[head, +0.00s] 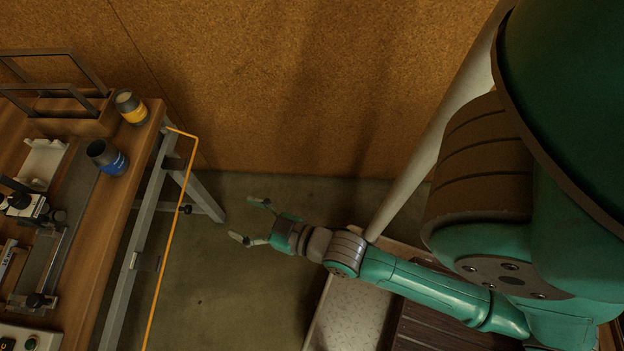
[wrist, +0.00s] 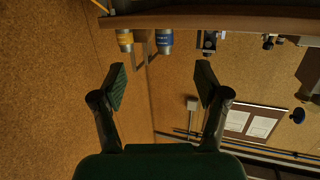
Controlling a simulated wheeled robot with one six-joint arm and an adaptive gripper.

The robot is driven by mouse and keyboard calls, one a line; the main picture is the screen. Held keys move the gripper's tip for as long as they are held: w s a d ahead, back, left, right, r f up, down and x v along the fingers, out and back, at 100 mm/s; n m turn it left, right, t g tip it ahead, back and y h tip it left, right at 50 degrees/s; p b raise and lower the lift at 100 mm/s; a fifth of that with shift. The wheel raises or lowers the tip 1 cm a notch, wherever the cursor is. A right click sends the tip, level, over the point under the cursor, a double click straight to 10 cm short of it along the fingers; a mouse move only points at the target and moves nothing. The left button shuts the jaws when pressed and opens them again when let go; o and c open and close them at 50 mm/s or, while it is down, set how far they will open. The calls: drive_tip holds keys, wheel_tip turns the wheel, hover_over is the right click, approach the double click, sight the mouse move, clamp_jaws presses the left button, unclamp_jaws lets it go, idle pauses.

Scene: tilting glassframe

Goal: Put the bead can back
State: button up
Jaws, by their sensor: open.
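One has a yellow band (head: 131,108) and stands near the bench's far right corner. The other has a blue band (head: 107,158) and stands nearer, by the right edge. I cannot tell which one is the bead can. My gripper (head: 250,220) is open and empty, right of the bench and apart from both cans. Its fingers (wrist: 161,88) frame empty space.
An orange line (head: 168,250) runs beside the bench's grey legs (head: 140,245). Bare floor lies between bench and gripper.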

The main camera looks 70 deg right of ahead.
drive_tip(key=s+r, duration=0.1)
drive_tip(key=s, duration=0.8)
drive_tip(key=s+r+g, duration=0.1)
drive_tip(key=s+r, duration=0.1)
drive_tip(key=s, duration=0.8)
drive_tip(key=shift+a+r+g, duration=0.25)
drive_tip(key=shift+g, duration=0.05)
idle(0.4)
